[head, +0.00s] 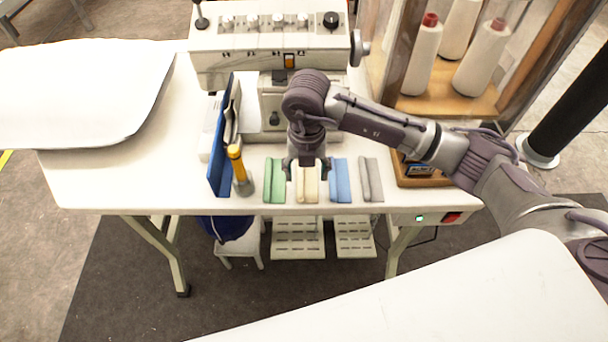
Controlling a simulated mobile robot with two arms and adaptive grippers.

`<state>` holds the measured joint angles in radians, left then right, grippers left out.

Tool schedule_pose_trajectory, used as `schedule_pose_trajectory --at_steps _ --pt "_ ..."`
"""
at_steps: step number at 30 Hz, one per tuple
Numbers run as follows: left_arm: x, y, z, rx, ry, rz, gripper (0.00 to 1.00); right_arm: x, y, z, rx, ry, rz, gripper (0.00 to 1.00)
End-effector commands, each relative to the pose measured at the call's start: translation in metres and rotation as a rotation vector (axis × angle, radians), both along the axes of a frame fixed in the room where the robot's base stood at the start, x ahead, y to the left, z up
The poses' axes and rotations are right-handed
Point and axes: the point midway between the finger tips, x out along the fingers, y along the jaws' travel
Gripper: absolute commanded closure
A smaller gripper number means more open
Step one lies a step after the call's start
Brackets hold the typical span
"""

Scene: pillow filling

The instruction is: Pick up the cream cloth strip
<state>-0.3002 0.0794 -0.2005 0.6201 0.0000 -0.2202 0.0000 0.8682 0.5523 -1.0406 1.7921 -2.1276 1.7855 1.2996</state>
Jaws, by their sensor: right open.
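The cream cloth strip (306,187) lies folded on the white table, in a row between a green strip (274,182) and a blue strip (341,181). My right gripper (307,172) points down over the cream strip with its fingers open, one toward each side of it. The gripper covers the far end of the strip. I cannot tell how high the fingertips are above the table. My left gripper is not in the view.
A grey strip (371,180) lies at the row's right end. A yellow-handled tool (238,166) and a blue upright panel (219,150) stand left of the row. A sewing machine (265,50) stands behind. A wooden tray (416,181) and thread cones (422,60) are at right.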

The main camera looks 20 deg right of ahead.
Motion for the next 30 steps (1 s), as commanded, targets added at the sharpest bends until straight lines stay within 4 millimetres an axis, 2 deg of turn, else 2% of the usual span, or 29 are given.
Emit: schedule_pose_trajectory --at_steps 5,9,13,22,23,30 --pt "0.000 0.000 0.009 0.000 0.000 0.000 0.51 0.000 -0.001 -0.010 0.000 0.003 0.001 0.33" --pt "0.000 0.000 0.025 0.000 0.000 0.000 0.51 0.001 -0.004 -0.030 -0.001 0.004 0.000 0.33" --pt "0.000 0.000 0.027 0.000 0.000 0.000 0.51 0.002 -0.004 -0.049 0.000 0.002 0.001 0.33" --pt "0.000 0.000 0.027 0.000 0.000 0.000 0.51 0.002 -0.004 -0.056 0.001 0.000 0.003 0.33" --pt "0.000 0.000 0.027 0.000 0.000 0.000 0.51 0.002 -0.004 -0.056 0.001 0.000 0.003 0.37" --pt "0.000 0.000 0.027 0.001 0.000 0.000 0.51 0.002 -0.004 -0.056 0.001 0.000 0.002 0.77"
